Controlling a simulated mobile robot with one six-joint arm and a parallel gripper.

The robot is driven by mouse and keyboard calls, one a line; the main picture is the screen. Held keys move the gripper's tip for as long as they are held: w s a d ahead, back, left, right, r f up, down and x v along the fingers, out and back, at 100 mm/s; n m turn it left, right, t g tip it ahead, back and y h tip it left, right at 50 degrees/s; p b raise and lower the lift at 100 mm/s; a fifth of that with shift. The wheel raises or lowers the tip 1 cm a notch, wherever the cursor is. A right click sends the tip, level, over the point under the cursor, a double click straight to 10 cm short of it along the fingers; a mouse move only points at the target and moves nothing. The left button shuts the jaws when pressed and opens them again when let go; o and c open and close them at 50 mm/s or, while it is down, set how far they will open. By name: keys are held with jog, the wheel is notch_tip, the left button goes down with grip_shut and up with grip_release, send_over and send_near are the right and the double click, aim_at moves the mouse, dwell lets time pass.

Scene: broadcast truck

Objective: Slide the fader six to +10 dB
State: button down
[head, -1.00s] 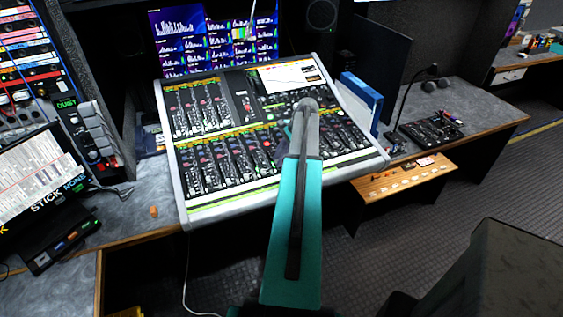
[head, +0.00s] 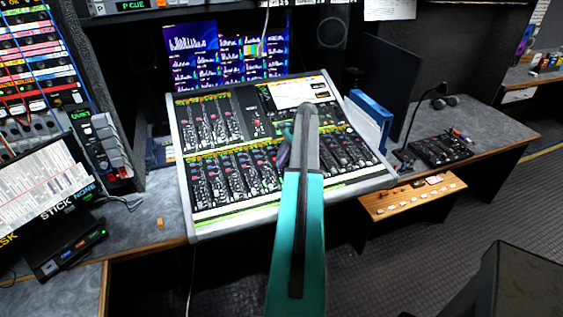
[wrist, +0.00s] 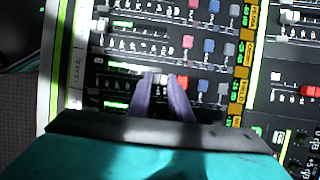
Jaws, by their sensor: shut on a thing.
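The mixing console (head: 235,211) lies tilted in the middle of the head view, with rows of channel strips and faders. My gripper (head: 284,158) is over its lower bank, partly hidden by my arm. In the wrist view, my gripper's two purple fingers (wrist: 162,80) are shut on a pale fader cap (wrist: 160,79). The cap sits partway along its slot, between a lit green strip on the left and coloured buttons on the right. The fingers cover part of the slot. The channel number and dB marks are too small to read.
Screens (head: 225,52) stand behind the console. A small black panel (head: 440,148) and gooseneck lamp are at the right. A wooden button panel (head: 412,197) is at the right front.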

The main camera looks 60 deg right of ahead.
jog(key=shift+w+d+r, duration=0.2)
jog(key=shift+d, duration=0.05)
